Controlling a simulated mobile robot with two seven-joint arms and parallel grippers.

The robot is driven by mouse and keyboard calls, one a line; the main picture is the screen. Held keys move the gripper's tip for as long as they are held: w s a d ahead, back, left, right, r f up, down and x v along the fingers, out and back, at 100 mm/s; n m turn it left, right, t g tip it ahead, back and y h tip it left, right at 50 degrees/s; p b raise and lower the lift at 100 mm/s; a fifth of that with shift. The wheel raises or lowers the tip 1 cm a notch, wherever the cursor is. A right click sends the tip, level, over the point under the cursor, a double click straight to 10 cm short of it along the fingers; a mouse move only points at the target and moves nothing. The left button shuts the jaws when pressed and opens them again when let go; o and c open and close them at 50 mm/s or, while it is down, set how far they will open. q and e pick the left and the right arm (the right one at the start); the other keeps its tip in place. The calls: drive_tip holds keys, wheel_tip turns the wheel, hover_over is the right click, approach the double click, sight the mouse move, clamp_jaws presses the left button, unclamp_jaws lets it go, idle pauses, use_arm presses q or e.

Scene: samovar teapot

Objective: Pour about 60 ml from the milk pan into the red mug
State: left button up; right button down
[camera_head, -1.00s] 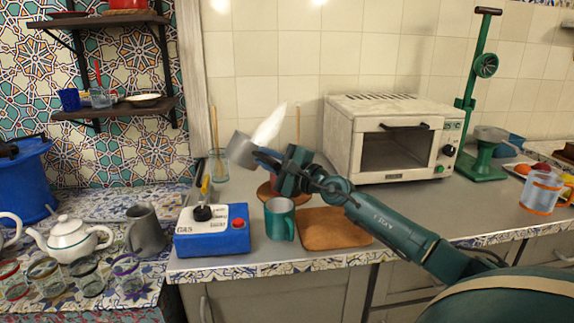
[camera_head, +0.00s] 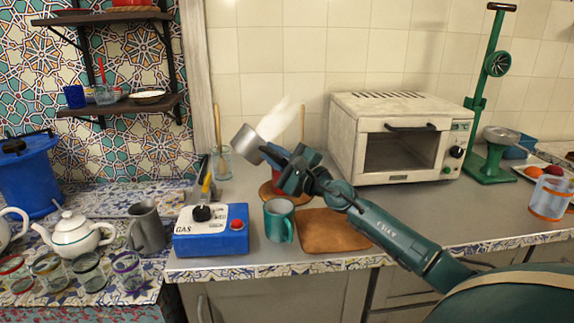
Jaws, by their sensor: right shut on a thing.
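My right gripper (camera_head: 290,165) is shut on the milk pan (camera_head: 248,144), a small grey metal pan, and holds it above the counter. The pan looks tilted; its contents cannot be seen. A white plume (camera_head: 277,121) shows just right of the pan. The red mug (camera_head: 277,177) appears only as a small red patch behind my gripper, over a round wooden board (camera_head: 266,193); the gripper hides most of it. The pan is above and to the left of the mug. My left gripper is not in view.
A green mug (camera_head: 278,220) and a square brown board (camera_head: 335,231) stand in front of my gripper. A blue gas burner box (camera_head: 212,243) is at the left, with a glass jar (camera_head: 221,162) behind. A white toaster oven (camera_head: 395,140) stands right.

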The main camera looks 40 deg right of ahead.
drive_tip(key=shift+r, duration=0.1)
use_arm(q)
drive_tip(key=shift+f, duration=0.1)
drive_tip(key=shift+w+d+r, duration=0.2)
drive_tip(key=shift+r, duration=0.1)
use_arm(e)
drive_tip(key=shift+d+r+m, duration=0.1)
drive_tip(key=shift+m, duration=0.2)
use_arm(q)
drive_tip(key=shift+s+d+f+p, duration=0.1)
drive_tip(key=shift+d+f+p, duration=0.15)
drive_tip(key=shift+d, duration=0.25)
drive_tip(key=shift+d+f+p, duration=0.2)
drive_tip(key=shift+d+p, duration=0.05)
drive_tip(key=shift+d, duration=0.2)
use_arm(e)
drive_tip(key=shift+s+d+r+m+t, duration=0.1)
drive_tip(key=shift+d+r+m+t, duration=0.15)
drive_tip(key=shift+m+t, duration=0.35)
